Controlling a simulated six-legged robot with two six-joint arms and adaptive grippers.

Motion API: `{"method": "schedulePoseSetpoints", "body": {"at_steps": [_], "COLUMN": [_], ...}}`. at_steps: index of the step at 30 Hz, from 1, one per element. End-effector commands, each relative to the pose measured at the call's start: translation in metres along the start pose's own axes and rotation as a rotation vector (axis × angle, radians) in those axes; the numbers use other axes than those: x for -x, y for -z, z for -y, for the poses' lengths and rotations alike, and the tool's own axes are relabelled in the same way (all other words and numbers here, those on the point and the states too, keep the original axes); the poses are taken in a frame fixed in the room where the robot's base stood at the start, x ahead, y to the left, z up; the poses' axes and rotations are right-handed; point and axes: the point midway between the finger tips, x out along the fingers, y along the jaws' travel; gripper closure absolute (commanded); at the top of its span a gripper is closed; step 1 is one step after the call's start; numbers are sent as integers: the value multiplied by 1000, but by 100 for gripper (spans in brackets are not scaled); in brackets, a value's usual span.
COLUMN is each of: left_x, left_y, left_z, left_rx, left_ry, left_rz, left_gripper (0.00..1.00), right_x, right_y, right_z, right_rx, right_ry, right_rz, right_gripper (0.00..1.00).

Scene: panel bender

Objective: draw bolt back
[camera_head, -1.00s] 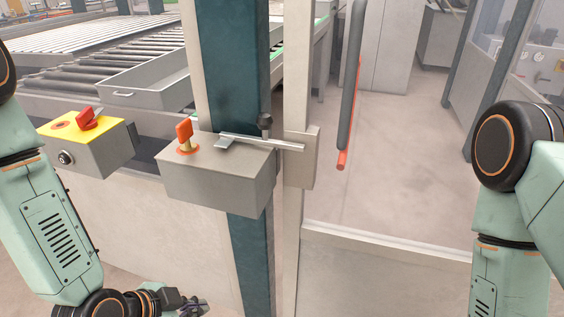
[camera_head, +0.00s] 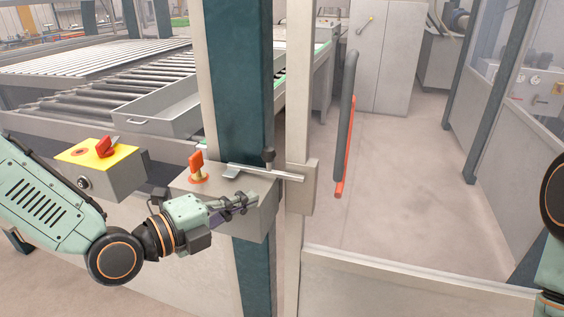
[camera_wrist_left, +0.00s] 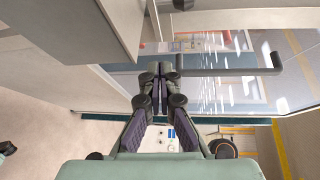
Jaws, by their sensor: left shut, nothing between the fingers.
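My right gripper is out of view.
An orange key knob (camera_head: 196,167) stands on the lock box's left part. A yellow-topped box with a red switch (camera_head: 105,147) is at left. A dark door handle (camera_head: 347,115) hangs right of the post. Floor beyond the door is clear.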

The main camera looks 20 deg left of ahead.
Motion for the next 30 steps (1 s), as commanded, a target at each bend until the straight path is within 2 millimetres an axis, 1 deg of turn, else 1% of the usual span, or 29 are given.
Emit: {"method": "schedulePoseSetpoints", "body": {"at_steps": [1, 6, 23, 30], "left_x": [1, 2, 4, -4], "left_y": [-2, -5, -5, -4], "left_z": [7, 19, 20, 19], "left_rx": [-23, -85, -99, -102], "left_ry": [17, 55, 61, 56], "left_rz": [3, 9, 10, 6], "left_gripper": [100, 100, 100, 100], "right_x": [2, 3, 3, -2], "right_y": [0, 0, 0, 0], "right_z": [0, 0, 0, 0], "right_rx": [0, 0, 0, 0], "right_ry": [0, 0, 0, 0], "right_rz": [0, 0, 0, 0], "right_gripper": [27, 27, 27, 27]}}
